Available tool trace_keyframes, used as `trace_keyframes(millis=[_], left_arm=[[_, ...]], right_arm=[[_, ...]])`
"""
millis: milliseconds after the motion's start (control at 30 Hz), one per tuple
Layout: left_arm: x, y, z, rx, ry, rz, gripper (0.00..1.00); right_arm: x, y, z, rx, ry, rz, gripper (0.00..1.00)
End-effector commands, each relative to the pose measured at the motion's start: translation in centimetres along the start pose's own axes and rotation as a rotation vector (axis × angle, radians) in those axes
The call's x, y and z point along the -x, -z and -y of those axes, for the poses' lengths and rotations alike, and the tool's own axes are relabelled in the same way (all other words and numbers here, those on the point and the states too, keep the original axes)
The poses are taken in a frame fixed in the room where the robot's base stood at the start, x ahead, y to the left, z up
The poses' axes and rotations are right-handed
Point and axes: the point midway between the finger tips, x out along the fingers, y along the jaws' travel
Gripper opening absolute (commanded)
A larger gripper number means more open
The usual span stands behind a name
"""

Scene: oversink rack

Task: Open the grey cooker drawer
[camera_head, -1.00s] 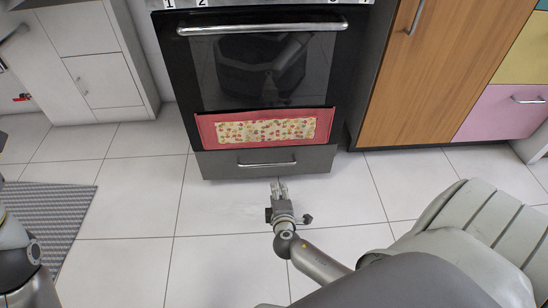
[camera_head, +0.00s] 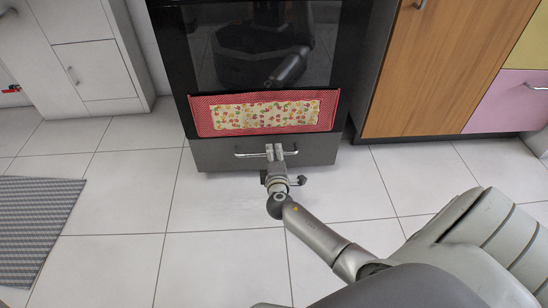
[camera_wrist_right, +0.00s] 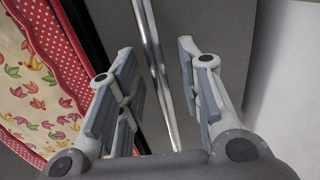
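The grey cooker drawer (camera_head: 215,155) is the lowest panel of the oven and sits shut. Its silver bar handle (camera_head: 245,154) runs across the panel's upper middle. My right gripper (camera_head: 275,150) is at the handle, in front of the drawer. In the right wrist view my right gripper (camera_wrist_right: 158,85) is open, its fingers spread on both sides of the handle (camera_wrist_right: 151,45). The bar passes between them, apart from both finger pads. The drawer face (camera_wrist_right: 215,30) shows behind it. My left gripper is out of view.
A red towel with a patterned panel (camera_head: 265,115) hangs over the oven door (camera_head: 205,60), just above the drawer. A wooden cabinet (camera_head: 425,75) stands to the right, white cabinets (camera_head: 85,60) to the left. A grey mat (camera_head: 35,225) lies left; the tiled floor before the drawer is otherwise clear.

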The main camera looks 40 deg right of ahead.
Motion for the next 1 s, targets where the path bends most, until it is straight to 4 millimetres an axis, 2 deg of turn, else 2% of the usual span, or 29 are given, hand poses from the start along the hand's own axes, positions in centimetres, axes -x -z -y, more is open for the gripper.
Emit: trace_keyframes(millis=[133,400,433,700,1000], left_arm=[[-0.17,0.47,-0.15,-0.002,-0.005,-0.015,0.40],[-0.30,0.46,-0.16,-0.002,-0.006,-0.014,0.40],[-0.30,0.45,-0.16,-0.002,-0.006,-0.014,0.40],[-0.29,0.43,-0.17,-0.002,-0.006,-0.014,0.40],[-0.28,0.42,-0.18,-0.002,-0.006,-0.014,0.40]], right_arm=[[-1.06,-0.04,0.05,0.000,0.000,0.000,0.34],[-1.18,-0.03,-0.07,0.000,0.000,0.000,0.34],[-1.18,-0.04,-0.06,0.000,0.000,0.000,0.32],[-1.15,-0.03,-0.04,0.000,0.000,0.000,0.00],[-1.14,-0.01,0.00,-0.001,0.001,0.000,0.00]])
